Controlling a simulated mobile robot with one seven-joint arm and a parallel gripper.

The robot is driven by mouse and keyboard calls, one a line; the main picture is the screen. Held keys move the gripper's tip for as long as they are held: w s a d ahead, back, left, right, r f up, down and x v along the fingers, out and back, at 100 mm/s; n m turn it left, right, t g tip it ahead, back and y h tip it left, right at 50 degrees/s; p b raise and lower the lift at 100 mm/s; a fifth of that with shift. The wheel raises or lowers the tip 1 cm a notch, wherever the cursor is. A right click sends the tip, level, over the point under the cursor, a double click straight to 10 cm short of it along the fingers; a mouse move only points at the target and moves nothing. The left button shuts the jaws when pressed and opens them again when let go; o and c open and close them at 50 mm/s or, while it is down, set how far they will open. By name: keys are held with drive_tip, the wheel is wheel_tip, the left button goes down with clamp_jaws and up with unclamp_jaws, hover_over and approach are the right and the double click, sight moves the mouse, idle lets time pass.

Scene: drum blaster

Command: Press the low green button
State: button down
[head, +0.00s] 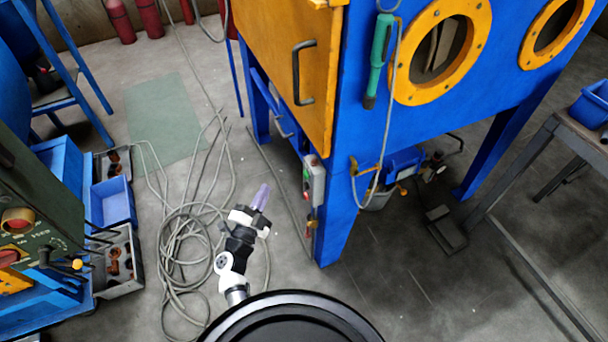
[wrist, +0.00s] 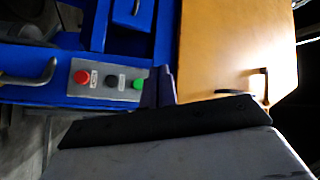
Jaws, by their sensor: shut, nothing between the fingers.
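The box also shows in the head view (head: 318,180), on the side of the blue cabinet leg. My gripper (head: 261,194) has purple fingers, is shut and empty, and is to the left of the box with a gap between them.
The blue blasting cabinet (head: 360,120) has an orange door (head: 285,65) with a black handle (head: 301,72) above the box. A coiled grey hose (head: 190,240) lies on the floor left of my arm. Blue bins (head: 110,202) stand farther left. A workbench (head: 580,130) is at right.

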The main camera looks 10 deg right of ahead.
drive_tip(key=b, duration=0.1)
approach(304, 165)
drive_tip(key=shift+w+d+r, duration=0.15)
drive_tip(key=shift+w+r, duration=0.1)
drive_tip(key=shift+w, duration=0.55)
drive_tip(key=shift+w+d+r, duration=0.15)
drive_tip(key=shift+w+r, duration=0.05)
drive_tip(key=shift+w, duration=0.6)
drive_tip(key=shift+d, duration=0.15)
idle(0.9)
drive_tip(key=shift+w+d, duration=0.1)
drive_tip(key=shift+d, duration=0.15)
drive_tip(key=shift+w+d, duration=0.15)
drive_tip(key=shift+d, duration=0.3)
idle(0.9)
drive_tip(key=shift+a, duration=0.15)
drive_tip(key=shift+s+a+p, duration=0.3)
drive_tip(key=shift+a+p, duration=0.1)
drive_tip(key=shift+a, duration=0.25)
drive_tip(key=shift+s+a+p, duration=0.15)
drive_tip(key=shift+s+a, duration=0.1)
drive_tip(key=shift+a, duration=0.55)
drive_tip(key=shift+s+a+p, duration=0.2)
drive_tip(key=shift+s+a, duration=0.05)
drive_tip(key=shift+a, duration=0.55)
drive_tip(key=shift+s+a+p, duration=0.15)
drive_tip(key=shift+s+a, duration=0.1)
drive_tip(key=shift+a, duration=0.6)
